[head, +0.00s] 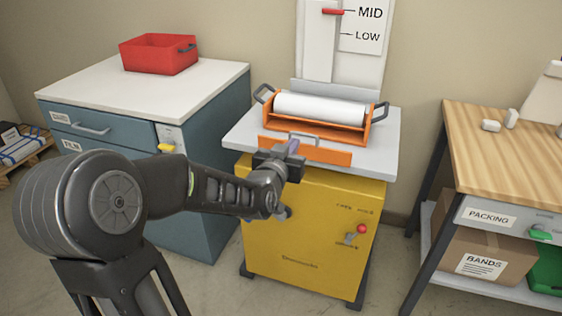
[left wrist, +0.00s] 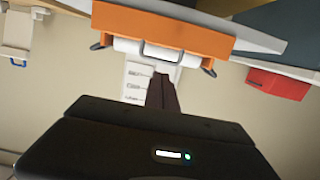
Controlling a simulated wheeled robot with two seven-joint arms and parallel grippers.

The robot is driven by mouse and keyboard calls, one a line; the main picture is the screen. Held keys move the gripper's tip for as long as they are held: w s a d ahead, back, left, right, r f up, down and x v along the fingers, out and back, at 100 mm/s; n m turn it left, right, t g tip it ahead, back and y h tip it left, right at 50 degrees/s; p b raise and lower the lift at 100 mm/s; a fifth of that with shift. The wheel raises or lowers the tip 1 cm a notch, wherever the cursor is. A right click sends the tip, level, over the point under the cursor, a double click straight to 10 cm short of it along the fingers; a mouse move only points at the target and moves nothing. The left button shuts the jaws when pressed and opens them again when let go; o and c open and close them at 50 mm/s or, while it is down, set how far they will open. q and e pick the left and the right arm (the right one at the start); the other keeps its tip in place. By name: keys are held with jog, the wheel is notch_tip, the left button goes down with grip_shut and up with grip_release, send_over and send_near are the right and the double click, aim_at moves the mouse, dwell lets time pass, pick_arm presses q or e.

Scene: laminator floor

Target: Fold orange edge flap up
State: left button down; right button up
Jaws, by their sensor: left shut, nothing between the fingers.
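The orange edge flap (head: 333,156) is at the front of the laminator's grey top, below the white roll (head: 320,108), with a grey handle (head: 304,136) at its upper edge. I cannot tell its exact tilt. In the left wrist view the flap (left wrist: 165,29) is a wide orange panel, with the grey handle loop (left wrist: 163,53) along its edge. My left gripper (head: 292,147) is shut and empty, in front of the flap's left part close to the handle. Its shut fingers (left wrist: 163,92) point toward the handle; contact cannot be told. My right gripper is not in view.
The yellow laminator cabinet (head: 305,235) has a red-knobbed lever (head: 361,229). A blue cabinet with a white top (head: 100,90) and red bin (head: 158,54) stands left. A wooden packing table (head: 500,150) stands right. A red-handled slider (head: 332,12) is behind the laminator.

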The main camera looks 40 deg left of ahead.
pick_arm(q)
jog(key=v, duration=0.7)
jog(key=shift+s+r, duration=0.15)
jog(key=shift+r, duration=0.2)
jog(key=s+d+f+g+h+p, duration=0.1)
jog(key=d+f+g+h+p, duration=0.2)
jog(key=d+f, duration=0.8)
jog(key=s+d+f+g+h+p, duration=0.2)
jog(key=d+f+g+h, duration=0.4)
jog(key=f, duration=0.9)
jog(key=s+d+f+m+g+p, duration=0.1)
jog(key=s+d+f+g+p, duration=0.1)
jog(key=s+d+f, duration=0.3)
jog(key=s+d+f+m+g+p, duration=0.1)
jog(key=s+d+f+g, duration=0.3)
jog(key=s+d, duration=0.7)
notch_tip(320, 180, down, 2)
jog(key=shift+s+d+h+p, duration=0.3)
jog(key=shift+s+p, duration=0.5)
jog(key=shift+s, duration=0.4)
